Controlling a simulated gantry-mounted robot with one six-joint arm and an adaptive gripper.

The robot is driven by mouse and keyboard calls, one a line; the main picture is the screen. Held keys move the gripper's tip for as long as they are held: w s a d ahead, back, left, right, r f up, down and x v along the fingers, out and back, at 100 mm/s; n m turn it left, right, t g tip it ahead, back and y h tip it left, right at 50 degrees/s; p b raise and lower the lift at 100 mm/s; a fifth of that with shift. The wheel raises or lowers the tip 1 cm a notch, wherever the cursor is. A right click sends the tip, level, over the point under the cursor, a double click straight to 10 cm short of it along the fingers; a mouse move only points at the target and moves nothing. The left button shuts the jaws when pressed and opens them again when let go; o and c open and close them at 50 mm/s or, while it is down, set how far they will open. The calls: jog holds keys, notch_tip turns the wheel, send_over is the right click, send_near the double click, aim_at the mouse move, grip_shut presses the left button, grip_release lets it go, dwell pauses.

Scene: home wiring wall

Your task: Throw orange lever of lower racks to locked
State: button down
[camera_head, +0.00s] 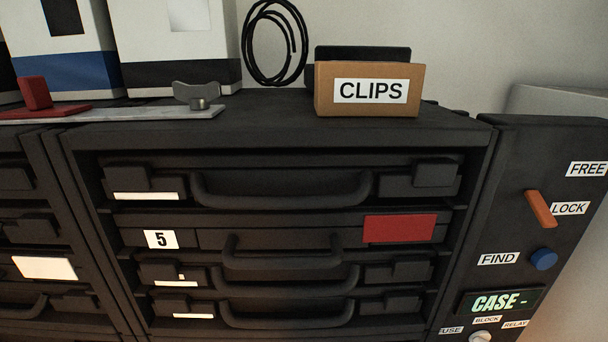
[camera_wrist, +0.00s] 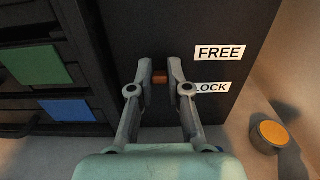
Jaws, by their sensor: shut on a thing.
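In the wrist view, my gripper (camera_wrist: 161,72) has its two fingers closed around an orange-brown lever (camera_wrist: 160,78) on a dark panel. Only a short piece of the lever shows between the fingers; its angle is hard to tell. It lies at a height between the FREE label (camera_wrist: 220,52) and the LOCK label (camera_wrist: 212,87), nearer LOCK. The right finger covers the left edge of the LOCK label. My gripper is not in the head view. That view shows another orange lever (camera_head: 540,209) on a side panel, slanting down right beside its LOCK label (camera_head: 570,208).
Drawers with a green plate (camera_wrist: 34,66) and a blue plate (camera_wrist: 67,110) stand left of my gripper. A round container with an orange top (camera_wrist: 271,134) is at the right. The head view shows a drawer rack (camera_head: 270,150) with a CLIPS box (camera_head: 368,107) on top.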

jog(key=shift+s+f, duration=0.15)
jog(key=shift+f, duration=0.6)
jog(key=shift+f+p, duration=0.2)
jog(key=shift+p, duration=0.1)
jog(key=shift+f, duration=0.5)
dwell(0.4)
jog(key=shift+f, duration=0.2)
jog(key=shift+w+f+p, duration=0.35)
dwell(0.7)
